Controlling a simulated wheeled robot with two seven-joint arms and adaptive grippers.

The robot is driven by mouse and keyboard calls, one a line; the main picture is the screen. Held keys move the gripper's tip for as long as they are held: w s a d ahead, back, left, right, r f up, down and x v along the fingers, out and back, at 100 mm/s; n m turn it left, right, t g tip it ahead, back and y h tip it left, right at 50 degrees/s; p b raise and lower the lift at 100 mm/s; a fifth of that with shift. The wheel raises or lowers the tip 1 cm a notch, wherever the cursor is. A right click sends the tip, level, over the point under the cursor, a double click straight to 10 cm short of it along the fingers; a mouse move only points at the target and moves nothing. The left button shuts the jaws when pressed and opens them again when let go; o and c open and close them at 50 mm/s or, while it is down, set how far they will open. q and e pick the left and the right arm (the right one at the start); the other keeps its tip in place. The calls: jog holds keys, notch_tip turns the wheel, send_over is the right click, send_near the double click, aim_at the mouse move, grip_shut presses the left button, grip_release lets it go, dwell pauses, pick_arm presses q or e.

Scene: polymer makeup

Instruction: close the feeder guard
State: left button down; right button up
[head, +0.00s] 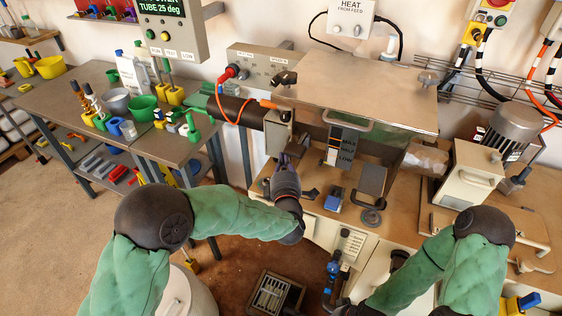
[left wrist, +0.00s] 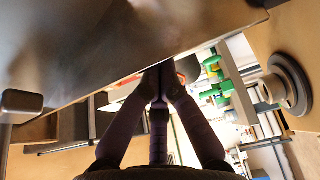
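The broad metal cover (head: 355,85), with a handle (head: 348,119) on its front edge, sits on the machine; I take it to be the feeder guard. I cannot tell from here whether it is fully down. My left gripper (head: 284,164) is in front of the machine, below and left of that handle, just under a grey box (head: 278,132). In the left wrist view its fingertips (left wrist: 160,84) meet, with nothing visible between them. A large metal surface (left wrist: 110,45) is close above them there. My right gripper is mostly cut off at the bottom edge of the head view.
A grey plate on a stand (head: 371,180) and a blue block (head: 333,199) are on the machine's front ledge. A level gauge (head: 342,146) hangs below the cover. A side table (head: 60,95) at left holds cups and bottles. A motor (head: 515,125) stands at right.

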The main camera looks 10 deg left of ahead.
pick_arm(q)
jog(key=shift+s, duration=0.1)
dwell(0.3)
jog(key=v, duration=1.2)
jog(key=shift+f, duration=0.15)
pick_arm(e)
jog(key=shift+s, duration=0.15)
